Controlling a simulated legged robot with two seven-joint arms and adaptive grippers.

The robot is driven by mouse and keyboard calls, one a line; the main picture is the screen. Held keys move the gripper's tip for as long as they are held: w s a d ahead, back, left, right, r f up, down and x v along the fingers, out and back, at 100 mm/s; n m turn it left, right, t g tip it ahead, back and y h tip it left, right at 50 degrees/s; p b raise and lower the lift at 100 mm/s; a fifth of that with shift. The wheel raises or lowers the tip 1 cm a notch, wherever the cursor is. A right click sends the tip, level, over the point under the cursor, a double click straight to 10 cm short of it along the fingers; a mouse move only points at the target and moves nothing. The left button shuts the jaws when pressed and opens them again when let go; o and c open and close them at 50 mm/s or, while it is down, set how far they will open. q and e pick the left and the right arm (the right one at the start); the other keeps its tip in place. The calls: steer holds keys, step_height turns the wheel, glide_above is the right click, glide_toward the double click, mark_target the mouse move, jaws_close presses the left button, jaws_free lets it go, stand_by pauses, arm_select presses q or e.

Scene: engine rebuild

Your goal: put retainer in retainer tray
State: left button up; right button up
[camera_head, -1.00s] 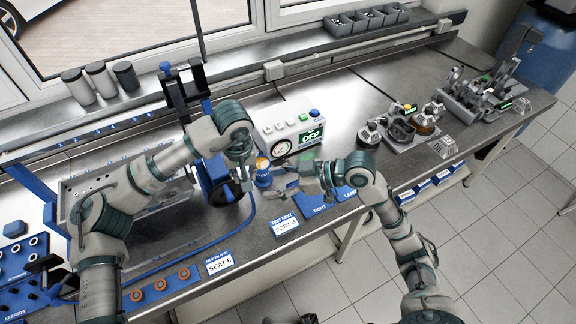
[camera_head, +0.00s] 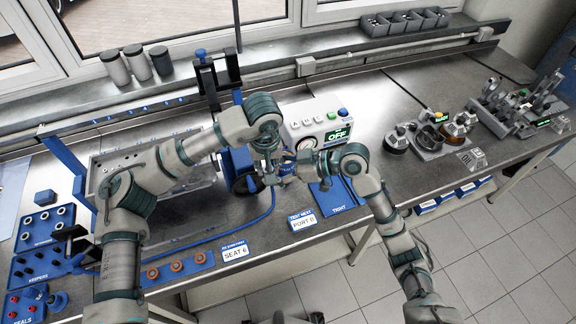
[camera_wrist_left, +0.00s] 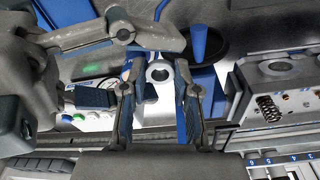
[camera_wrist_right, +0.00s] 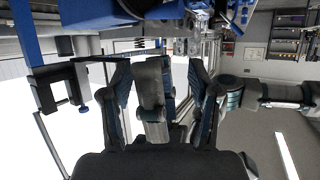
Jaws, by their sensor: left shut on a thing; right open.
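The retainer (camera_wrist_left: 160,71), a small grey ring with a dark hole, shows between my left fingertips in the left wrist view. My left gripper (camera_head: 270,168) is shut on it, above the bench in front of the tester. My right gripper (camera_wrist_right: 158,72) is open, its fingers spread on either side of a grey part that I cannot clearly identify. In the head view my right gripper (camera_head: 292,172) is close beside the left one, and the overlap hides the retainer. The retainer tray (camera_head: 44,240) is blue, holds several grey rings, and lies at the far left.
The keepers tray (camera_head: 38,268) and seals tray (camera_head: 22,308) lie in front of the retainer tray. The cylinder head (camera_head: 120,165) lies behind my left arm. A grey tester (camera_head: 322,122) reading OFF stands behind the grippers. The bench to its right is partly clear.

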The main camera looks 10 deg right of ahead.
steer(key=shift+w+d+f, duration=0.1)
steer(key=shift+d, duration=0.1)
steer(key=c, duration=1.1)
steer(key=shift+a, duration=0.3)
steer(key=o, duration=1.1)
steer(key=shift+a, duration=0.1)
steer(key=v, duration=1.2)
steer(key=shift+d, duration=0.25)
